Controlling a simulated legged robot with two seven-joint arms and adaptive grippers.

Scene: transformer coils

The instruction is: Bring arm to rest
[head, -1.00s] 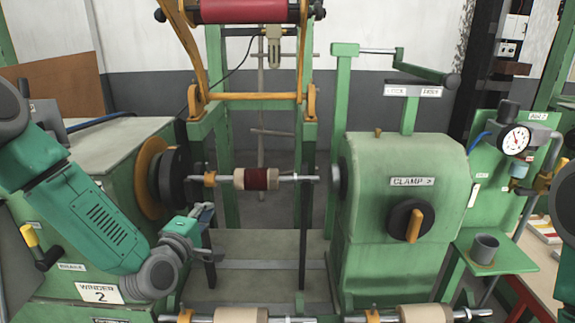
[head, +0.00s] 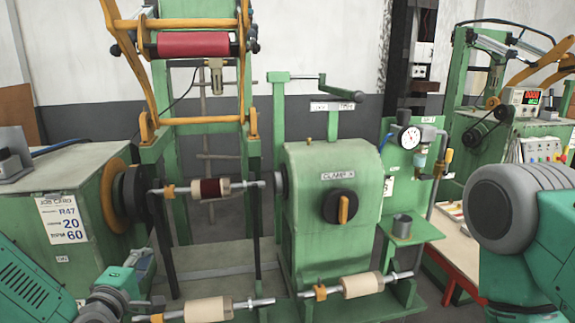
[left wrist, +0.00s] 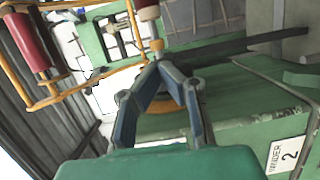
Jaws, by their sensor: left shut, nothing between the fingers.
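My left gripper (head: 146,268) is in the lower left of the head view, low in front of the winder. In the left wrist view its two fingers (left wrist: 158,66) meet at the tips, with nothing between them. A mandrel with a dark red coil (head: 210,188) spans the space between the winder's faceplate (head: 132,198) and the clamp machine (head: 335,210). The gripper is below the mandrel and apart from it in the head view. My right arm (head: 520,215) fills the right edge; its gripper is out of the picture.
Two bare cream cores on rods (head: 208,309) (head: 362,284) lie along the front. A grey cup (head: 402,226) stands on a green shelf beside the gauge (head: 408,138). A red roller (head: 194,44) hangs in an orange frame above. Another machine stands at right.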

